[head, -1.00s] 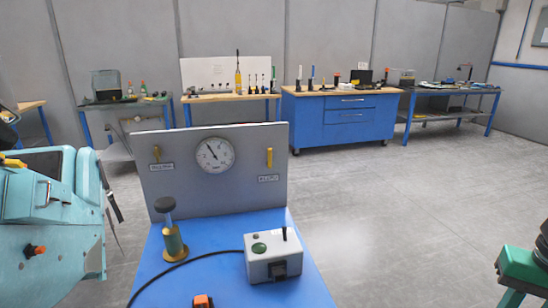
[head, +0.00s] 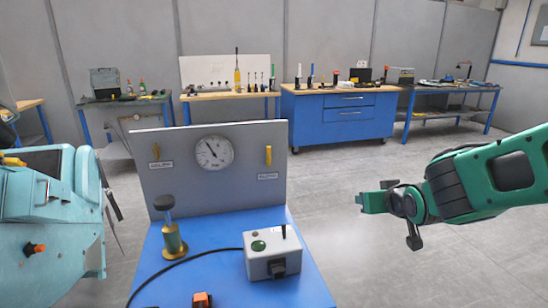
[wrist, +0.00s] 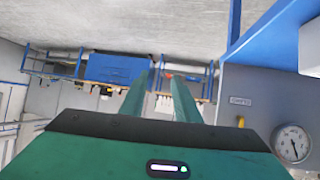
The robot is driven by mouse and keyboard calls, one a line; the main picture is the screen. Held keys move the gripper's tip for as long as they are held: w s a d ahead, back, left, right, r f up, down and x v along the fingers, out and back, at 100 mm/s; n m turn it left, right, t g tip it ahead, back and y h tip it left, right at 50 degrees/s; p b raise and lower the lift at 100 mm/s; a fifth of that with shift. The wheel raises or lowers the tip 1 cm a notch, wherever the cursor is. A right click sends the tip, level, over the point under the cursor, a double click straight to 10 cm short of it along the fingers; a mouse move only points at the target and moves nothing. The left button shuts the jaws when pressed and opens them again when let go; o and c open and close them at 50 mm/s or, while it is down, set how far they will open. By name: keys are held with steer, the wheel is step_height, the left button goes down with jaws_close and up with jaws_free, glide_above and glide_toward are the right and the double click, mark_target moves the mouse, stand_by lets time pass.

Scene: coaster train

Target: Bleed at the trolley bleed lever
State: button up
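The grey panel (head: 212,185) stands upright at the back of a blue trolley top (head: 215,225). The right lever hangs vertically, and a yellow lever also shows beside the gauge in the wrist view (wrist: 240,121). My gripper (head: 361,202) is green, to the right of the panel and apart from it. In the wrist view its fingers (wrist: 163,75) stand apart with nothing between them.
A grey box with a green button (head: 272,255), a brass cylinder with a black knob (head: 173,240) and a cable are on the trolley top. A turquoise machine (head: 45,215) stands at left. Workbenches (head: 340,120) line the back wall. Open floor lies to the right.

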steer(key=w+a+r+n+t+y, duration=0.2)
steer(key=w+a+r+t+y, duration=0.1)
steer(key=a, duration=0.7)
steer(key=n+t+y, duration=0.2)
steer(key=y, duration=0.2)
glide_toward(270, 152)
steer(key=x, duration=0.8)
steer(key=shift+d, duration=0.1)
jaws_close()
